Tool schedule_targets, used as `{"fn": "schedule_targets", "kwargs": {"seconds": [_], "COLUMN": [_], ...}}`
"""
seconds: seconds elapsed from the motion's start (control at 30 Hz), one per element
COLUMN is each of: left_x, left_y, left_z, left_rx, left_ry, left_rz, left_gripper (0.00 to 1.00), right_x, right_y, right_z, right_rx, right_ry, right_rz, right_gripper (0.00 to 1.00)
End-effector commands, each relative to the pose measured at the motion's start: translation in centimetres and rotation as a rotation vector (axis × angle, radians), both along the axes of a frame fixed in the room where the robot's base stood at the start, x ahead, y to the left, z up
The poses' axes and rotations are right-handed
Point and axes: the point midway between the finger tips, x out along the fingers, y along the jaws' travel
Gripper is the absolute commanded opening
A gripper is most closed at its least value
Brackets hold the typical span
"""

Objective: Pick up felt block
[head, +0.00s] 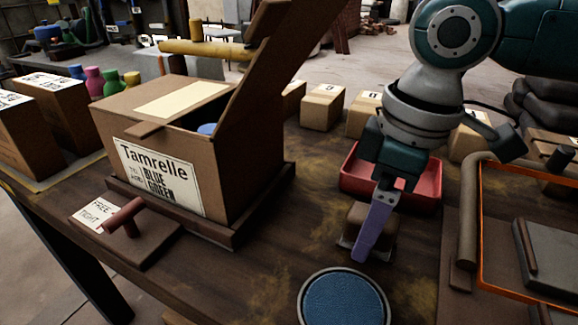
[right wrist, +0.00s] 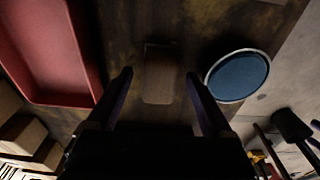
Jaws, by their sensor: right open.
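The felt block, a brown block (head: 355,218) with a paler bottom edge, sits on the wooden table in front of the red tray. In the right wrist view the block (right wrist: 160,72) lies between and slightly beyond my two fingers. My right gripper (head: 370,240) is open, pointing down over the block, with one purple finger in front of it and partly hiding it. In the right wrist view my right gripper (right wrist: 160,78) has its fingers apart, with gaps on both sides of the block. My left gripper is not in view.
A red tray (head: 425,199) stands just behind the block. A round blue pad (head: 343,300) lies in front. A cardboard box labelled Tamrelle (head: 245,165) with a raised flap stands left. An orange-edged frame (head: 481,235) is at right. Small boxes (head: 322,107) line the back.

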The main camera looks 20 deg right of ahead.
Motion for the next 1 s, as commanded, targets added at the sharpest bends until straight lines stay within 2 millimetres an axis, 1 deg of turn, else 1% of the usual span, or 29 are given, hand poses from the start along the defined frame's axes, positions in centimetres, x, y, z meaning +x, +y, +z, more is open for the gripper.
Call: {"fn": "schedule_targets", "kwargs": {"seconds": [0.03, 0.2, 0.9, 0.97, 1.0], "left_x": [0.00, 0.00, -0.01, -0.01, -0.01], "left_y": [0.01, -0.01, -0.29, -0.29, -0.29], "left_z": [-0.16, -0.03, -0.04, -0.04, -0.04], "left_rx": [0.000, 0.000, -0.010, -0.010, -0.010], "left_ry": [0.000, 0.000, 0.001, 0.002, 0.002], "left_rz": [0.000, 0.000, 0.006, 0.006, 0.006], "left_gripper": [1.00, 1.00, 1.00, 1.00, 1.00], "right_x": [0.02, 0.01, 0.02, 0.02, 0.02], "right_y": [0.00, 0.00, -0.01, -0.01, -0.01], "right_z": [-0.30, -0.16, -0.13, -0.13, -0.12], "right_rx": [0.000, 0.000, 0.000, 0.000, 0.000], "right_ry": [0.000, 0.000, 0.000, 0.000, 0.000], "right_rz": [0.000, 0.001, 0.001, 0.001, 0.001], "right_gripper": [0.85, 0.85, 0.06, 0.00, 0.00]}}
